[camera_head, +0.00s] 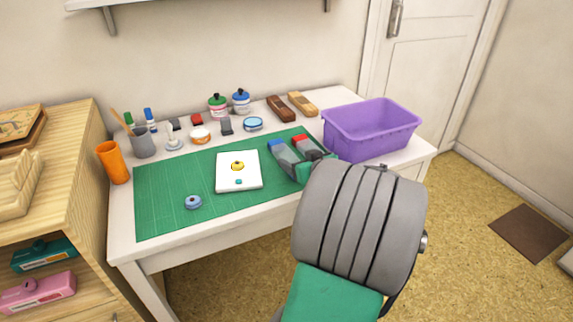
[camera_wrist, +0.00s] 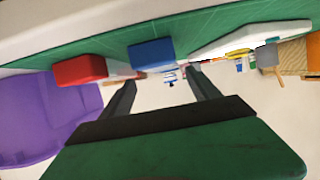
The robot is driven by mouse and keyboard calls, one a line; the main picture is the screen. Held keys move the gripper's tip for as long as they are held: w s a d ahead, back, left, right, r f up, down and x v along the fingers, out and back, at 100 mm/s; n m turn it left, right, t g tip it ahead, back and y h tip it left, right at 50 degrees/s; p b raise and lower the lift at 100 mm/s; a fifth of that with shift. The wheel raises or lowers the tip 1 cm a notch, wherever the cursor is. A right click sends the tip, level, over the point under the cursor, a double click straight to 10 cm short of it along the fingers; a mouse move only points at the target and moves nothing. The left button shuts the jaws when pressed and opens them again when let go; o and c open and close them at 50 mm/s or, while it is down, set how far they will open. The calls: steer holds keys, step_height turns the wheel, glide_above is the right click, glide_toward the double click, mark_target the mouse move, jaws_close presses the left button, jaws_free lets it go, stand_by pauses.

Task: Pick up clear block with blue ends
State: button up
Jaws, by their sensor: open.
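The clear block with blue ends shows a blue end (camera_wrist: 152,53) in the wrist view, ahead of my fingertips and roughly between them. Its clear body is hard to make out. In the head view a blue end (camera_head: 276,143) shows just beyond my gripper (camera_head: 297,154), on the right part of the green mat. My gripper also shows in the wrist view (camera_wrist: 162,78), with its two dark fingers apart and nothing seen held between them. A similar block with a red end (camera_wrist: 80,70) lies close by, left of the fingers in the wrist view.
A purple bin (camera_head: 370,134) stands right of my gripper. A white pad (camera_head: 239,185) with small yellow and teal items lies left on the green mat (camera_head: 165,208). Wooden blocks (camera_head: 281,109), ink bottles and cups line the back. The mat's front left is mostly clear.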

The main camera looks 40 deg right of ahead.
mark_target(287, 155)
steer(key=x, duration=0.5)
steer(key=shift+w+d+f+b, duration=0.1)
steer(key=shift+w+f+b, duration=0.05)
steer(key=shift+w+b, duration=0.2)
jaws_close()
stand_by(0.3)
